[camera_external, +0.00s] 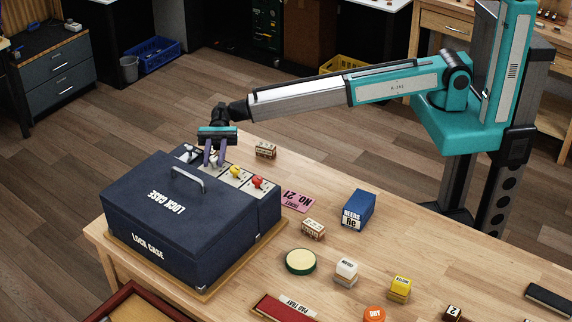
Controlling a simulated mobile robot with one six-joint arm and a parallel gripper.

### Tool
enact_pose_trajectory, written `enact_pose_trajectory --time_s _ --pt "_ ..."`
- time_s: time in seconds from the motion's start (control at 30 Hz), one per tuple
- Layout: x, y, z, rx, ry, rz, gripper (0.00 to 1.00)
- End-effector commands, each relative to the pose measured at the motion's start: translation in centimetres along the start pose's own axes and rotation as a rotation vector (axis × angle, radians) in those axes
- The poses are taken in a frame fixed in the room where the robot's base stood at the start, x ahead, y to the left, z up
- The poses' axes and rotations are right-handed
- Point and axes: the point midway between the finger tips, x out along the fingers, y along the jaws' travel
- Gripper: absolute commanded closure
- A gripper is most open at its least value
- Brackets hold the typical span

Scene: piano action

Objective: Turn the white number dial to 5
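A dark blue lock case (160,235) stands on the table's left part, with a pale strip of dials along its far side. A small whitish knob (189,150) shows at the strip's left end. A yellow dial (235,170) and a red dial (257,182) are further right. My gripper (214,162) points down over the strip, between the whitish knob and the yellow dial. Its two purple fingers are a little apart, with something pale between them. I cannot tell whether they touch a dial. No dial numbers are readable.
The case has a raised grey handle (188,179) on its lid, close to my gripper. A wooden block (265,150) lies just behind the strip. A pink ticket (297,200), a blue reeds box (358,208) and several small blocks lie to the right.

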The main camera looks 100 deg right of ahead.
Motion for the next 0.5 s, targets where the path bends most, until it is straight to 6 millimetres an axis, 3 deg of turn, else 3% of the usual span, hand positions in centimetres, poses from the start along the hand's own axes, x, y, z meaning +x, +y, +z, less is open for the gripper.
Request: enact_pose_trajectory --time_s 0.5 --pt "0.08 -0.24 -0.06 -0.001 0.001 0.096 0.97"
